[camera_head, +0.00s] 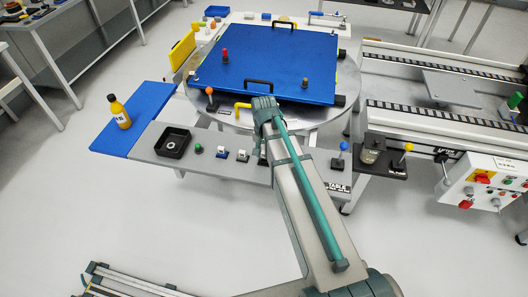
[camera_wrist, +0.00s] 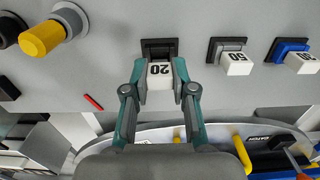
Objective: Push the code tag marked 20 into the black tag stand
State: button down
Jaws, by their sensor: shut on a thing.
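The white code tag marked 20 (camera_wrist: 160,76) is between the two teal fingers of my gripper (camera_wrist: 160,90) in the wrist view. My gripper is shut on it from both sides. The black tag stand (camera_wrist: 158,44) shows right behind the tag, in line with it. The tag overlaps the stand's lower part, and how deep it sits in the stand cannot be told. In the head view my arm hides my gripper and this tag.
A black stand (camera_wrist: 214,50) with a white tag (camera_wrist: 237,64) and a blue stand (camera_wrist: 288,48) with another tag (camera_wrist: 302,63) stand to the right. A yellow knob (camera_wrist: 40,38) is at the left. A red stick (camera_wrist: 93,102) lies on the grey surface. A blue plate (camera_head: 265,60) lies behind.

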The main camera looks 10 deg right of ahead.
jog(key=shift+f+b, duration=0.35)
jog(key=shift+f, duration=0.7)
jog(key=c, duration=0.9)
grip_release()
jog(key=shift+o, duration=0.5)
jog(key=shift+r+p, duration=1.6)
jog(key=shift+r, duration=0.7)
notch_tip(320, 180, up, 12)
